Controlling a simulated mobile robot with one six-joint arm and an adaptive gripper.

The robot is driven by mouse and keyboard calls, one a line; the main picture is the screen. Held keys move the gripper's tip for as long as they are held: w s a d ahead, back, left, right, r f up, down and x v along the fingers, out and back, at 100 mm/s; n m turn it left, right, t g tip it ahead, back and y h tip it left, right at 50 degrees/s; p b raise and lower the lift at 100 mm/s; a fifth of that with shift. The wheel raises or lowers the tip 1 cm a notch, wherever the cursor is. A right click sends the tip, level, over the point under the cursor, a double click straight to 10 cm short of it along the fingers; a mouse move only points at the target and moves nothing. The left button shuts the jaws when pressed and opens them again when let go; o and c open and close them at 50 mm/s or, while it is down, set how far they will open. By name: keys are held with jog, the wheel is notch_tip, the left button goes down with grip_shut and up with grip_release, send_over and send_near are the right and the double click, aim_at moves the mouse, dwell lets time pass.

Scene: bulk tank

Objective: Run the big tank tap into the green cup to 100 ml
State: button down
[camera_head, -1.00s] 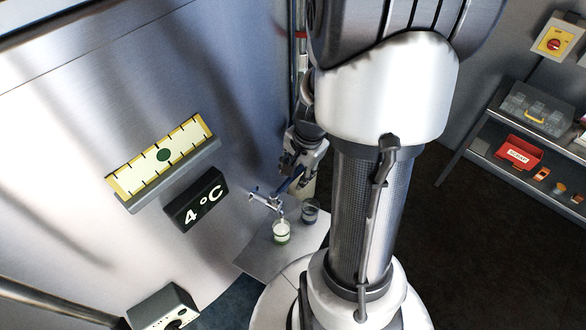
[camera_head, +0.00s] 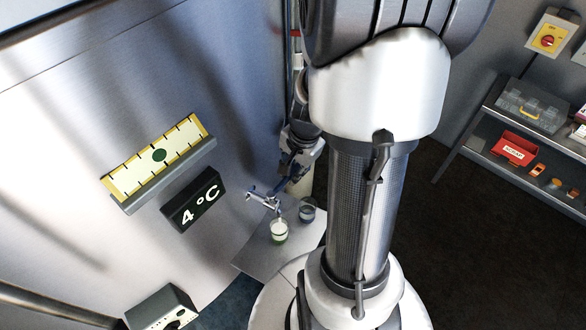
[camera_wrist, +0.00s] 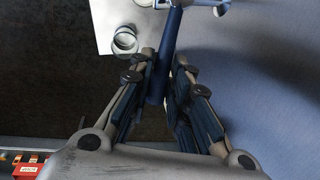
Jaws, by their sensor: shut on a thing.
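The metal tank tap (camera_head: 262,199) sticks out from the tank wall in the head view. Its blue lever (camera_wrist: 170,45) runs down between my fingers in the wrist view. My gripper (camera_wrist: 164,88) is shut on this lever; in the head view my gripper (camera_head: 291,170) is behind and above the tap. The green cup (camera_head: 280,238) stands upright under the spout, with white liquid inside. Its exact level against any mark is too small to read. Whether a stream is running is unclear.
A grey-blue cup (camera_head: 307,213) stands right of the green cup on the metal shelf (camera_head: 262,258); it also shows in the wrist view (camera_wrist: 125,40). A yellow-framed gauge (camera_head: 158,157) and a "4 °C" display (camera_head: 193,200) are on the tank. A rack (camera_head: 480,135) stands far right.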

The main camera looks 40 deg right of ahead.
dwell(0.3)
jog(key=shift+w+f+n+b, duration=0.1)
jog(key=shift+w+n+b, duration=0.4)
jog(key=shift+w+n, duration=0.25)
jog(key=shift+w+a+n+y, duration=0.2)
jog(key=shift+w+n+y, duration=0.1)
jog(key=shift+n, duration=0.45)
jog(key=c, duration=1.5)
grip_release()
jog(key=shift+r, duration=0.2)
jog(key=v, duration=1.2)
